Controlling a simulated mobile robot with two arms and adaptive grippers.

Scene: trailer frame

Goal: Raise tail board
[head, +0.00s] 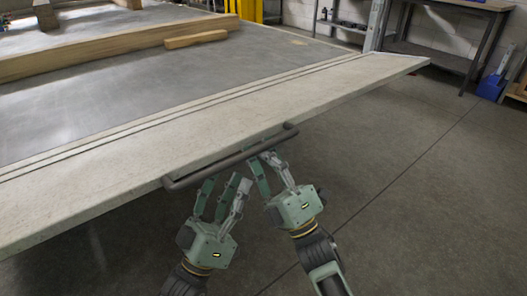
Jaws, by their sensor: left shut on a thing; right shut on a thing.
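The tail board (120,185) is a long pale panel along the near edge of the grey trailer deck, running from lower left to upper right. It lies folded out, roughly in line with the deck. A dark bar handle (182,182) is fixed along its outer edge. My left gripper (223,184) is shut on the handle from below, left of its middle. My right gripper (271,162) is shut on the handle closer to its right end. The fingertips partly hide behind the bar, and the board's underside is hidden.
Wooden beams (110,48) and a short wood block (196,39) lie on the deck (120,100). A workbench (440,50) and a blue bin (491,86) stand at the back right. The concrete floor (430,200) at right is clear.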

